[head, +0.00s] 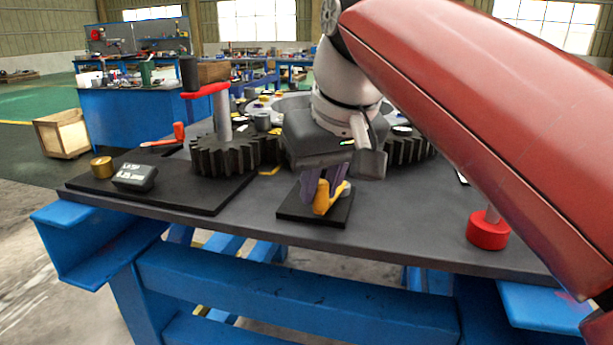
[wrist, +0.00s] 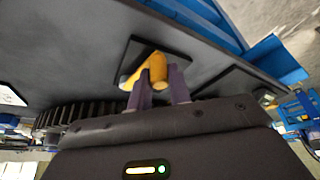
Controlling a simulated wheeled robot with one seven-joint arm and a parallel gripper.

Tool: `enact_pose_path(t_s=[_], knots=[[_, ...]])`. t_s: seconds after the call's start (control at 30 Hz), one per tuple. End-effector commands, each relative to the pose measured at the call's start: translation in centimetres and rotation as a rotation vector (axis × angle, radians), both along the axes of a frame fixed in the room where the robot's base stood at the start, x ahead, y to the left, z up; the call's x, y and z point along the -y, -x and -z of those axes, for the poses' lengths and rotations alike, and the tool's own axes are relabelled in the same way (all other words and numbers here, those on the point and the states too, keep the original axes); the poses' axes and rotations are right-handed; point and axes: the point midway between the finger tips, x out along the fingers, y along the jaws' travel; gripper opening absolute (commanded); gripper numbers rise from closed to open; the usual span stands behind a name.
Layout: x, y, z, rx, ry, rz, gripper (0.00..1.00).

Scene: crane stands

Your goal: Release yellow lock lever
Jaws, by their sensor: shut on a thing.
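The yellow lock lever (head: 322,200) stands on a small black base plate (head: 290,209) near the table's front edge. In the wrist view the lever (wrist: 157,68) shows beyond my gripper, its rounded end towards the camera and a second yellow part to its left. My gripper (head: 325,187) reaches down from above, its purple fingers at the lever. In the wrist view the gripper's fingers (wrist: 160,82) are on either side of the lever and shut on it. The finger contact is partly hidden by the lever itself.
Dark gears (head: 224,158) stand behind and to the left, with a red-handled crank (head: 206,91) above one. A red round knob (head: 487,232) is at the right. A dark box with a display (head: 134,177) and a brass cylinder (head: 101,167) lie at the left. Bare tabletop surrounds the base plate.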

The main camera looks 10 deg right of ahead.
Motion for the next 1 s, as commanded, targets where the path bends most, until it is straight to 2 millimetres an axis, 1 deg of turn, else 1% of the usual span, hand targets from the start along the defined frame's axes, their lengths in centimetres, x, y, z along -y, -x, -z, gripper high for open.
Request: enact_pose_path(t_s=[0.3,0.77,0.8,0.97,1.0], knots=[[0.71,0.47,-0.06,-0.001,0.000,-0.099,0.00],[0.83,0.52,-0.04,-0.001,0.001,-0.113,0.00],[0.84,0.52,-0.04,0.000,0.002,-0.113,0.21],[0.82,0.50,-0.04,-0.001,0.001,-0.112,0.41],[0.82,0.50,-0.03,-0.001,0.001,-0.112,0.41]])
